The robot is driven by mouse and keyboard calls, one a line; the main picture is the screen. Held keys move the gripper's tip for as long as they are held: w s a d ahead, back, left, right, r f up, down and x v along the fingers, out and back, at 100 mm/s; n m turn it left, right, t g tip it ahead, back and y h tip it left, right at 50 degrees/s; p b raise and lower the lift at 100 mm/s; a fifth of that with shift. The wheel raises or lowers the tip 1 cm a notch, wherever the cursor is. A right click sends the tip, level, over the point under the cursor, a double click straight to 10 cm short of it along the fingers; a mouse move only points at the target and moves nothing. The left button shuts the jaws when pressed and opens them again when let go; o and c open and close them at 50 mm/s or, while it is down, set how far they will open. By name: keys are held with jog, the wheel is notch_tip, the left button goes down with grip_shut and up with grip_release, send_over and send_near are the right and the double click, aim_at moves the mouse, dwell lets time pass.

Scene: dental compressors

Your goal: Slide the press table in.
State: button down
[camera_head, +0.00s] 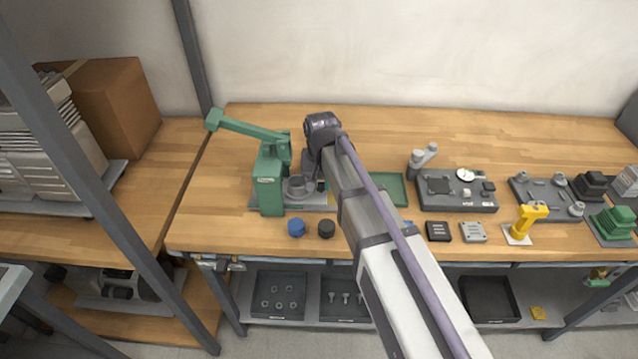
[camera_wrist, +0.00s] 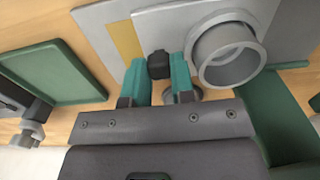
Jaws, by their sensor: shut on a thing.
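The green press (camera_head: 270,185) stands at the left of the bench, its lever (camera_head: 250,130) raised to the upper left. Its grey table carries a round grey cup (camera_head: 297,188), which shows large in the wrist view (camera_wrist: 228,52) with a yellow strip (camera_wrist: 123,40) on the plate below. My gripper (camera_wrist: 159,75) has teal fingers shut on a black knob (camera_wrist: 160,64) beside the cup, at the table's edge. In the head view my arm hides most of the gripper. I cannot tell how far the table is slid in.
A green tray (camera_wrist: 62,70) lies close to my gripper. A blue knob (camera_head: 296,228) and a black knob (camera_head: 326,229) lie before the press. Grey fixtures (camera_head: 455,192) and a yellow press (camera_head: 527,222) stand to the right. The back of the bench is clear.

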jog(key=c, duration=1.2)
grip_release()
jog(key=shift+d, duration=0.15)
jog(key=shift+c, duration=0.2)
jog(key=shift+r, duration=0.1)
